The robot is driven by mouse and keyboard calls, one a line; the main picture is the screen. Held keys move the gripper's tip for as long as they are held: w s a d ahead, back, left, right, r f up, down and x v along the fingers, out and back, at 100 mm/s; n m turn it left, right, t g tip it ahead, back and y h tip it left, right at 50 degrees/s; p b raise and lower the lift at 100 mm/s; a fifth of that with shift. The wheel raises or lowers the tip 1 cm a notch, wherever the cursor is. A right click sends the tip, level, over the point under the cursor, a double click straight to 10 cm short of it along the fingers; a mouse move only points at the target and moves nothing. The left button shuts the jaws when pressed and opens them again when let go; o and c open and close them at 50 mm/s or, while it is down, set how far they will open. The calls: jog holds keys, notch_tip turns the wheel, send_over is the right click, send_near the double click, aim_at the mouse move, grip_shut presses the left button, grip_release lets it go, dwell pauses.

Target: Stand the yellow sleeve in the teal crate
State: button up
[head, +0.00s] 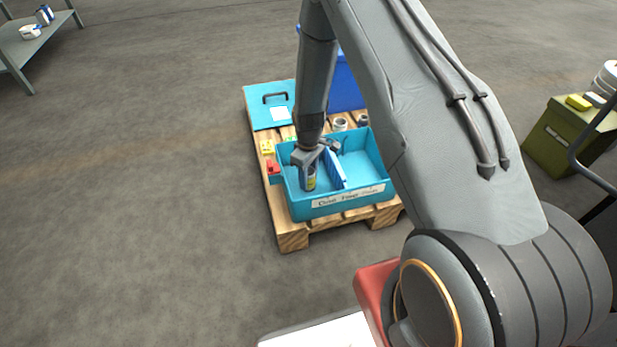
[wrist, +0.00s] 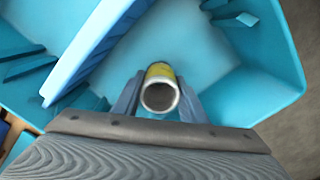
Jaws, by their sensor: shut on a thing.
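The teal crate (head: 348,199) stands on a wooden pallet, with a blue divider (head: 334,167) across its inside. My gripper (head: 311,165) reaches down into the crate's left compartment. It is shut on the yellow sleeve (head: 311,183), which looks upright and shows a grey and yellow side. In the wrist view the sleeve (wrist: 160,93) shows its round open end between the two fingers of my gripper (wrist: 160,101). The crate floor (wrist: 190,40) lies beyond it, and the divider (wrist: 95,45) is to its left, apart from it. I cannot tell whether the sleeve's lower end touches the floor.
The pallet (head: 293,236) also bears a teal lid (head: 262,112) with a black handle, a yellow item (head: 267,147), a red item (head: 273,166) and a grey ring-shaped part (head: 340,124). A blue bin (head: 345,85) stands behind.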

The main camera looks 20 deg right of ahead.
jog(key=o, duration=1.4)
jog(key=shift+f, duration=0.1)
jog(key=shift+c, duration=0.2)
notch_tip(320, 180, up, 12)
jog(key=p, duration=0.4)
jog(key=shift+r, duration=0.2)
jog(key=s+a+r, duration=0.6)
jog(key=a+r, duration=0.2)
jog(key=r, duration=0.1)
jog(key=s+a+r, duration=0.6)
jog(key=a+r, duration=0.2)
jog(key=r, duration=0.1)
jog(key=s+a+r, duration=0.1)
jog(key=s+r, duration=0.2)
jog(key=s, duration=0.5)
jog(key=s+a+r, duration=0.2)
jog(key=s+r, duration=0.2)
jog(key=s, duration=0.3)
jog(key=s+a+r+m+y, duration=0.1)
jog(key=s+a+r, duration=0.1)
jog(key=s, duration=0.6)
jog(key=shift+s+r, duration=0.3)
jog(key=shift+r, duration=0.5)
